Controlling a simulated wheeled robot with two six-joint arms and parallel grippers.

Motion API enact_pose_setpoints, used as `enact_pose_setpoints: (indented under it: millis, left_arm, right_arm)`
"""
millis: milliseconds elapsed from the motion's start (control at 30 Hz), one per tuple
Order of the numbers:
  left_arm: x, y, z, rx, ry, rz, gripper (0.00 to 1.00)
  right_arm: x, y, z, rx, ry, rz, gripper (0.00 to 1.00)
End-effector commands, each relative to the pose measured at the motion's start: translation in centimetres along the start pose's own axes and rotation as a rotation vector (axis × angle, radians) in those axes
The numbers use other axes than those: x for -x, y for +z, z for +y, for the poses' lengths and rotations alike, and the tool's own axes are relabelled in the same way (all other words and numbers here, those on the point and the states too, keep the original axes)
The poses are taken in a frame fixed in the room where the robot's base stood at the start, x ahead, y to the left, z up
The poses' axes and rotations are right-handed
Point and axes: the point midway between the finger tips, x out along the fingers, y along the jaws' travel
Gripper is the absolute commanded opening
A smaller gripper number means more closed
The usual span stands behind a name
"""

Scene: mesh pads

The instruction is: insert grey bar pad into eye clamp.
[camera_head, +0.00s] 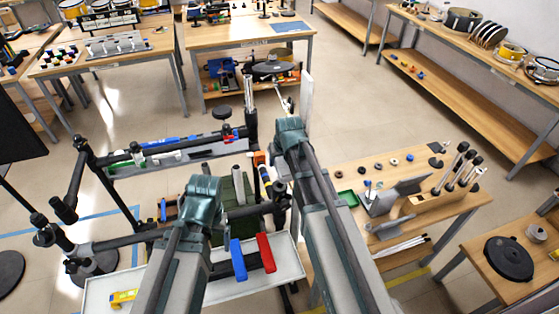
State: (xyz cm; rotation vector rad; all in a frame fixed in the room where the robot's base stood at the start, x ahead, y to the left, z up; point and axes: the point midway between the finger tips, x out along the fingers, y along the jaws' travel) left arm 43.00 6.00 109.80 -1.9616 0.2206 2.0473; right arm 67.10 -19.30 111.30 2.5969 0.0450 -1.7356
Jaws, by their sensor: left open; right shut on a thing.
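My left gripper (272,204) is just right of my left wrist, in the middle of the camera_head view. It is open, with no thing visible between its fingers. My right gripper (264,172) is just left of my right wrist, above and close to the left gripper. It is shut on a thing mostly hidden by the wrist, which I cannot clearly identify. I cannot pick out the grey bar pad or the eye clamp with certainty among the small dark, grey and orange parts around the grippers.
A white tray (287,268) lies below the grippers, with a blue block (238,261) and a red block (266,252) above it. Black stand rods (125,160) rise at left. A wooden table (405,165) with small rings and tools stands at right. Open floor lies behind.

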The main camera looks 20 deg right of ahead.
Motion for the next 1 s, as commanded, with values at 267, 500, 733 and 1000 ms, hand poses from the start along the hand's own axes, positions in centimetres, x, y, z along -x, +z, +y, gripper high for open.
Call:
enact_pose_setpoints:
  millis: [267, 500, 733, 1000]
  left_arm:
    - [-2.9, -0.2, 0.2, -0.006, -0.001, 0.000, 0.81]
    - [-4.9, -0.3, 0.4, -0.011, -0.002, 0.000, 0.81]
    - [-6.8, -0.4, 0.6, -0.013, -0.003, 0.000, 0.81]
    - [-9.0, -0.5, 0.8, -0.012, -0.003, 0.000, 0.81]
  right_arm:
    - [-2.7, 1.1, 0.0, 0.000, 0.000, 0.001, 0.00]
    - [-4.5, 1.9, 0.0, 0.000, 0.000, 0.001, 0.00]
    - [-6.4, 2.6, 0.0, 0.000, 0.000, 0.001, 0.00]
    - [-8.4, 3.5, 0.0, 0.000, 0.000, 0.001, 0.00]
